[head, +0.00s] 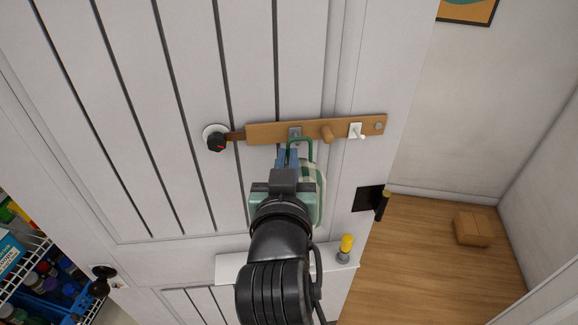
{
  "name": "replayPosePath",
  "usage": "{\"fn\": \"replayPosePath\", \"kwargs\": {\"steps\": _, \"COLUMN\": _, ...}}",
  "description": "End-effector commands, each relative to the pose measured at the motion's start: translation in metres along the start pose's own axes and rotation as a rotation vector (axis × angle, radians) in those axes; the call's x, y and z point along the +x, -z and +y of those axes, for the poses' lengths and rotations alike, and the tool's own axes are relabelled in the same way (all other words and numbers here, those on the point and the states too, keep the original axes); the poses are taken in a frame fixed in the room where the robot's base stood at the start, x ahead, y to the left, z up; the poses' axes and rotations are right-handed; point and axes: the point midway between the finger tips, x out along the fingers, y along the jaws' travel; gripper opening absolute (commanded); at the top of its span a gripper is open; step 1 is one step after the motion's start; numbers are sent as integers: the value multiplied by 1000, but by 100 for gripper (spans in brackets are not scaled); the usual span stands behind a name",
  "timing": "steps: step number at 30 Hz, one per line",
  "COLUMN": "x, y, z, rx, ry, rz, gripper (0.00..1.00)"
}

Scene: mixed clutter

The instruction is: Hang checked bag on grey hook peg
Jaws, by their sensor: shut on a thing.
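The checked bag, pale with green checks (319,188), shows at the right side of my gripper, partly hidden behind it. Its green handle loop (311,143) stands up in front of the wooden rail. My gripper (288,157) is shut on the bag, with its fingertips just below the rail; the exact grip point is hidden. The grey hook peg (295,132) is on the rail, right above the fingertips. The handle's top lies close to this peg and overlaps it in the picture; I cannot tell whether it is over the peg.
The wooden rail (265,132) on the white door also bears a wooden peg (327,133) and a white hook (356,130). A black knob (216,142) is left of it. A yellow-topped object (346,243) stands on a white ledge (229,268) below.

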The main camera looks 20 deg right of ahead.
Motion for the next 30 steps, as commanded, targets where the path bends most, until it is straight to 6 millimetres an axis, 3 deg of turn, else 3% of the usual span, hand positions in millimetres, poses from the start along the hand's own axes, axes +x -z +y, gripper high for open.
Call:
{"fn": "replayPosePath", "kwargs": {"steps": 13, "x": 23, "y": -3, "z": -4, "rx": 1, "ry": 0, "rz": 1, "gripper": 0}}
{"fn": "replayPosePath", "kwargs": {"steps": 30, "x": 26, "y": -5, "z": -5, "rx": 0, "ry": 0, "rz": 1, "gripper": 0}}
